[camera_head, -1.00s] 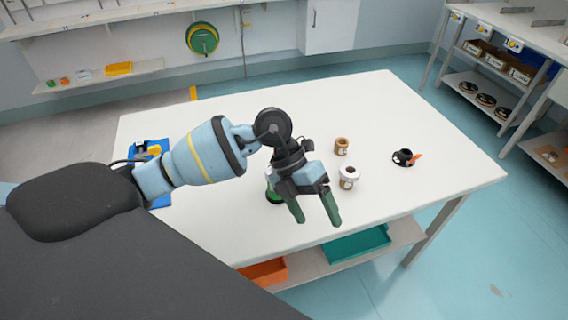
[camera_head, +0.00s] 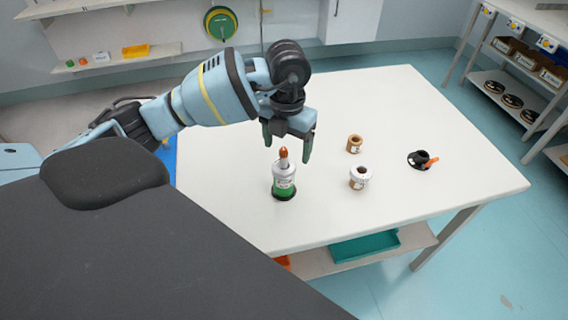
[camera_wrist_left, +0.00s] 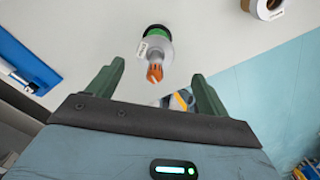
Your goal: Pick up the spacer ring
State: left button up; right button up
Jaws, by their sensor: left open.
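No piece in view is plainly marked as the spacer ring, and I cannot tell which one it is. An upright stack (camera_head: 284,178) with a green lower part, a whitish labelled upper part and an orange-brown tip stands on a dark base on the white table. My left gripper (camera_head: 287,151) is open and empty, pointing down with its fingers about the tip's height. In the left wrist view the stack (camera_wrist_left: 155,50) shows ahead, between the directions of the two fingers. A brown roll with a white ringed top (camera_head: 360,177) stands to the right. My right gripper is not in view.
A smaller brown core (camera_head: 354,144) stands behind the white-topped roll. A black holder with an orange lever (camera_head: 422,160) is farther right. A blue item (camera_wrist_left: 25,65) lies left in the wrist view. The white table (camera_head: 440,205) is otherwise mostly clear.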

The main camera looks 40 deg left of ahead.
aim_at(285, 157)
pick_arm(q)
jog(key=shift+w+a+f, duration=0.1)
jog(key=shift+a+f, duration=0.1)
jog(key=shift+f, duration=1.15)
jog(key=shift+w+a+f, duration=0.1)
jog(key=shift+a+f, duration=0.1)
jog(key=shift+f, duration=1.1)
jog(key=c, duration=1.2)
jog(key=shift+o, duration=0.2)
jog(key=shift+r, duration=5.05)
